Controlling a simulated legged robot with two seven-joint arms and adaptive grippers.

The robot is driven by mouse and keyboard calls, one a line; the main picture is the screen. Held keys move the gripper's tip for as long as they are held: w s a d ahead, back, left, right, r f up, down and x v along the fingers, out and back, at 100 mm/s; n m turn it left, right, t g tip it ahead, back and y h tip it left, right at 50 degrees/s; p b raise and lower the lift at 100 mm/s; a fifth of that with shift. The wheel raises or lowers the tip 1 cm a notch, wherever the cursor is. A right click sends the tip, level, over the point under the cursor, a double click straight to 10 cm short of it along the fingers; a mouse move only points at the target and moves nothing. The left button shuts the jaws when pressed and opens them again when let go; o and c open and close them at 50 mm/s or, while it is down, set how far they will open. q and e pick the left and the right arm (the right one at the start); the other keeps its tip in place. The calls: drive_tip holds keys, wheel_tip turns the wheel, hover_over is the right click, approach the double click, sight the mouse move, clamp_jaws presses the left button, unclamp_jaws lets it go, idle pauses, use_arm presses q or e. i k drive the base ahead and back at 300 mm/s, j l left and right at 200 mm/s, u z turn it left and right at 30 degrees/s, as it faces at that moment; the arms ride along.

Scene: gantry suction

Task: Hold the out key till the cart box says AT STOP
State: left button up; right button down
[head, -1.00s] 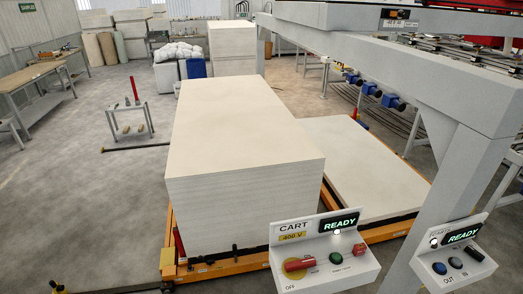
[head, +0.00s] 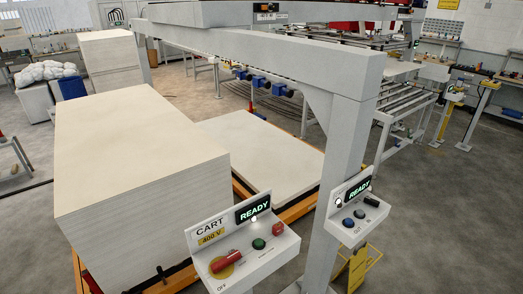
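The larger box (head: 243,251) in front is labelled CART 400 V, and its display (head: 253,207) reads READY. It has a red rotary switch (head: 226,261) on a yellow plate, a green button (head: 259,244) and a red button (head: 278,229). A smaller box (head: 336,233) on the gantry post also reads READY on its display (head: 360,188). It carries a round blue key (head: 348,223) with small lettering, seemingly OUT, beside it, another blue key (head: 359,213), and a dark control (head: 372,202). Neither of my grippers is in view.
A tall stack of pale boards (head: 130,150) fills the left, with a lower stack (head: 262,155) behind the boxes. The gantry post (head: 345,135) stands behind the smaller box. Open floor (head: 450,220) lies at right.

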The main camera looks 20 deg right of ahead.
sight(349, 221)
drive_tip(key=z, duration=1.7)
